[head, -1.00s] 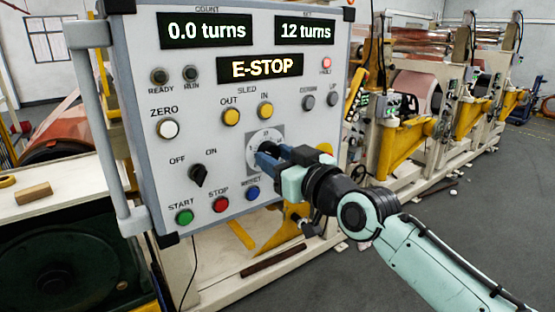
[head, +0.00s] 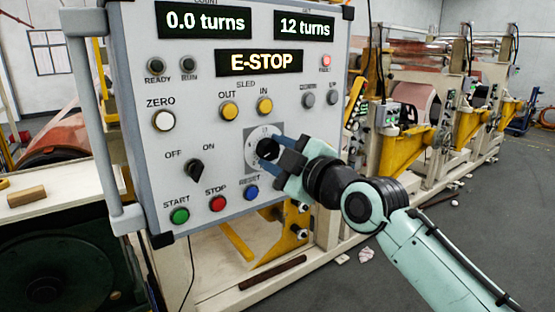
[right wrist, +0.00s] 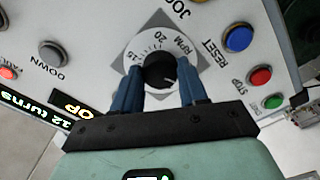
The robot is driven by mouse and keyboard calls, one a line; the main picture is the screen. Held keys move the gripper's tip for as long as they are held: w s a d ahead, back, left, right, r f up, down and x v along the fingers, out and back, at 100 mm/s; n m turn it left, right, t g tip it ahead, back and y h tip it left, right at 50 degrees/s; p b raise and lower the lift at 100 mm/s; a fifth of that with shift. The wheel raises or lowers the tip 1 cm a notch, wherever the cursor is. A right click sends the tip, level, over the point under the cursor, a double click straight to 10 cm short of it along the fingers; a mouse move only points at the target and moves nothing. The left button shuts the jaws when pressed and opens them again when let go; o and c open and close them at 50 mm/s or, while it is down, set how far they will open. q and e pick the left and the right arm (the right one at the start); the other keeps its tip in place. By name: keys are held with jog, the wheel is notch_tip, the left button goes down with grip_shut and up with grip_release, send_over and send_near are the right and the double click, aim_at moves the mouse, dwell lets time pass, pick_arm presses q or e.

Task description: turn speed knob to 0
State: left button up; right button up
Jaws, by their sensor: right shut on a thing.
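The speed knob (head: 267,149) is a black round knob on a white dial (head: 252,151) at the lower middle right of the control panel in the head view. In the right wrist view the knob (right wrist: 159,71) sits between the blue fingers, and the dial (right wrist: 145,48) shows upside down with 15, 20 and RPM readable. The lower part of the dial is hidden there by the fingers. My right gripper (head: 279,152) is shut on the knob, with a finger on each side. The knob's exact setting is hard to read. My left gripper is not in view.
The grey panel (head: 140,80) displays 0.0 turns, 12 turns and E-STOP (head: 259,63). A blue RESET button (head: 251,193) lies just below the dial, beside the red STOP button (head: 218,203). Yellow OUT and IN buttons are above it. A black OFF/ON switch (head: 196,172) is to the left.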

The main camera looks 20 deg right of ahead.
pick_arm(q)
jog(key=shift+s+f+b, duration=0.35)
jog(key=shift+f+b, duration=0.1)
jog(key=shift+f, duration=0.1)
pick_arm(e)
jog(key=n, duration=0.4)
jog(key=shift+n, duration=0.4)
jog(key=o, duration=1.1)
jog(key=shift+c, duration=0.2)
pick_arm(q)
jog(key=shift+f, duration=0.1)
pick_arm(e)
jog(key=shift+s+d, duration=0.2)
jog(key=shift+s, duration=0.2)
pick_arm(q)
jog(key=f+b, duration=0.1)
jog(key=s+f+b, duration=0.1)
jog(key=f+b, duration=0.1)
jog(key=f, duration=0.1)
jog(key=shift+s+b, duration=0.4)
pick_arm(e)
jog(key=v, duration=1.2)
jog(key=shift+s, duration=0.25)
